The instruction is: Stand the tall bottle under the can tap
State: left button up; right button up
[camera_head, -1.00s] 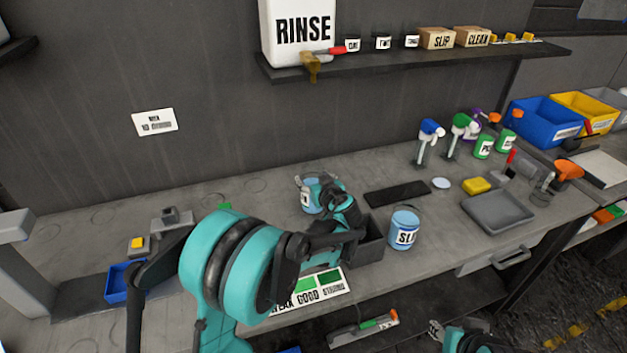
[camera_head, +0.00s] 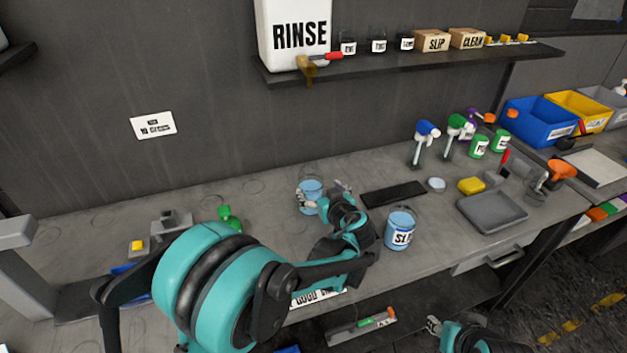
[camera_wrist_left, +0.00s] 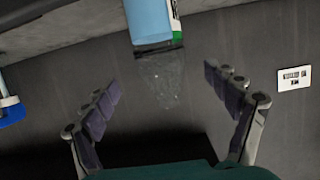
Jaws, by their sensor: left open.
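A clear bottle with blue liquid (camera_head: 311,190) stands upright on the bench at my left gripper (camera_head: 323,192). The left gripper is open, with its fingers apart near the bottle. In the left wrist view the bottle (camera_wrist_left: 152,22) appears inverted, ahead of and between the open fingers (camera_wrist_left: 163,90); I cannot tell whether they touch it. The white RINSE can (camera_head: 293,35) stands on the wall shelf, with its brown tap (camera_head: 307,68) and red handle over the shelf's front edge. My right gripper (camera_head: 434,325) is low at the bottom, its opening unclear.
A jar of blue liquid labelled SLIP (camera_head: 401,232) stands right of my left wrist. A dark flat pad (camera_head: 394,194) and a grey tray (camera_head: 492,211) lie further right. Spray bottles (camera_head: 424,140) stand behind. Small green items (camera_head: 229,216) lie left of the bottle.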

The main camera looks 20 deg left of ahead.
pick_arm(q)
jog(key=s+a+r+m+g+h, duration=0.1)
jog(key=s+a+m+g+h, duration=0.25)
jog(key=s, duration=1.45)
jog(key=s+d+f+m+h, duration=0.2)
jog(key=s+m+h, duration=0.1)
jog(key=s, duration=0.9)
jog(key=shift+s+g+h+p, duration=0.3)
jog(key=shift+g+h, duration=0.15)
jog(key=shift+h, duration=0.2)
